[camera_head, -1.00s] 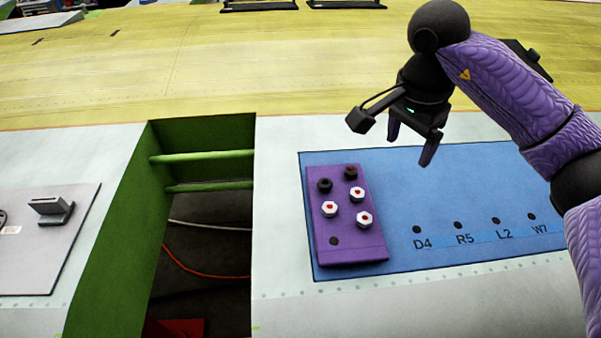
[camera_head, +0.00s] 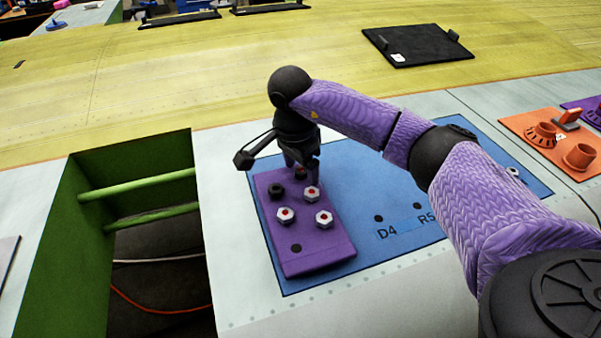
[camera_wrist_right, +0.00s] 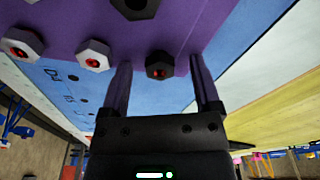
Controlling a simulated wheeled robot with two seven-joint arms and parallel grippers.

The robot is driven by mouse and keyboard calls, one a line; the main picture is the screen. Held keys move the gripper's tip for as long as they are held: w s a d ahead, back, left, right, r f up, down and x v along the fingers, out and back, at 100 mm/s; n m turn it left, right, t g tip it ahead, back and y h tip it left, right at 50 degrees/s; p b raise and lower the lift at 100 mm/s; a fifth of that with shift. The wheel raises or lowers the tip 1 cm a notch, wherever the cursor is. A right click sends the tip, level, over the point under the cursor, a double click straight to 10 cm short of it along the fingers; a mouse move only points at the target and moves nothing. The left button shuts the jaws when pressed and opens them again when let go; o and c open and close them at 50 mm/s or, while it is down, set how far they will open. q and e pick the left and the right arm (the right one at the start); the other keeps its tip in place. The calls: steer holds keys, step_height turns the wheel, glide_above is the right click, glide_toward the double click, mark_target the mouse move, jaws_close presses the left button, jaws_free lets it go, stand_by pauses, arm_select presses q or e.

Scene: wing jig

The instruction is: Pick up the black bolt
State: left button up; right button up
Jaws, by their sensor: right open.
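The purple block (camera_head: 315,252) holds several bolts. One dark bolt with a reddish centre (camera_head: 301,173) is at its far right corner; it also shows in the right wrist view (camera_wrist_right: 159,66). A second, plain black bolt (camera_head: 276,191) is to its left, and its edge shows at the top of the right wrist view (camera_wrist_right: 134,6). My right gripper (camera_head: 303,170) is open over the far end of the block. In the right wrist view its fingers (camera_wrist_right: 160,77) stand on either side of the dark bolt with the reddish centre, apart from it. My left gripper is out of view.
The block lies on a blue panel (camera_head: 365,258). A green-walled opening (camera_head: 60,240) is at left, and orange parts (camera_head: 579,156) are at right.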

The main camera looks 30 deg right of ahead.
jaws_close()
stand_by(0.3)
